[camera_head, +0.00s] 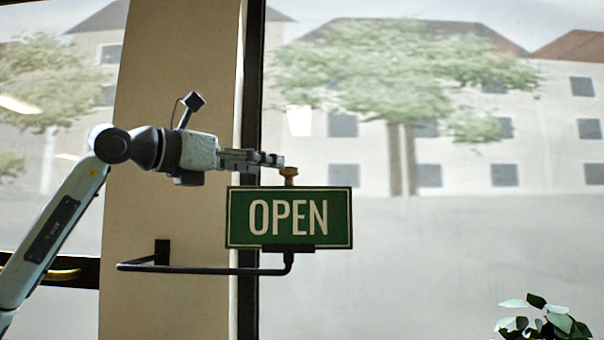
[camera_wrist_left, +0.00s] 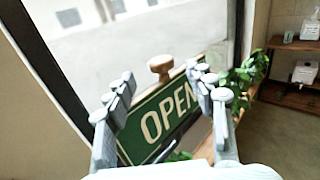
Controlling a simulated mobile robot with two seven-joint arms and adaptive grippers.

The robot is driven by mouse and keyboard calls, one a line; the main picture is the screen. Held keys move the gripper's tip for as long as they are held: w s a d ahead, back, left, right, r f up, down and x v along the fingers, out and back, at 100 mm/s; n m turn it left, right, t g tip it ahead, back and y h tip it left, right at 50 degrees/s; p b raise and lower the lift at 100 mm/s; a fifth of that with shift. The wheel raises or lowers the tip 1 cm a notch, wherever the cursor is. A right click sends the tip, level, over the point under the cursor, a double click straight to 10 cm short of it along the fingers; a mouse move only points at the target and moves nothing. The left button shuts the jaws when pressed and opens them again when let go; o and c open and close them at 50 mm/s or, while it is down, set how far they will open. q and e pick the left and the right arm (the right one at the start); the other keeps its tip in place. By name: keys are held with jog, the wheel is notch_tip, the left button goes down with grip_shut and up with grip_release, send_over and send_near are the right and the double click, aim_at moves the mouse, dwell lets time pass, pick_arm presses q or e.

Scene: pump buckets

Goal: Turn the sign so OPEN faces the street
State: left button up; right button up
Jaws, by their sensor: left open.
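The green sign (camera_head: 290,217) has a pale border and pale letters reading OPEN on the side toward me. It stands upright on a black bracket arm (camera_head: 205,269) fixed to the beige pillar. A small brass-coloured knob (camera_head: 289,175) sits on its top edge. My left gripper (camera_head: 278,160) is at the knob's upper left in the head view. In the left wrist view my left gripper (camera_wrist_left: 165,78) is open, its fingers spread, with the knob (camera_wrist_left: 160,66) showing between and beyond the tips. No contact can be made out. The sign's far side is hidden. My right gripper is in neither view.
A beige pillar (camera_head: 170,120) and a dark window frame (camera_head: 248,100) stand behind my left arm. The glass shows a street with buildings. A leafy plant (camera_head: 545,318) is at lower right. The wrist view shows a wooden shelf (camera_wrist_left: 292,95) at right.

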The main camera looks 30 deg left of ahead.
aim_at(289, 169)
pick_arm(q)
jog(key=p+x, duration=0.2)
jog(key=x, duration=0.5)
jog(key=shift+w+d, duration=0.1)
jog(key=shift+w, duration=0.1)
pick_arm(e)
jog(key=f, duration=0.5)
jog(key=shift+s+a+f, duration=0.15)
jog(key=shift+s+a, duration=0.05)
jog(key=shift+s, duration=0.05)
pick_arm(q)
grip_shut()
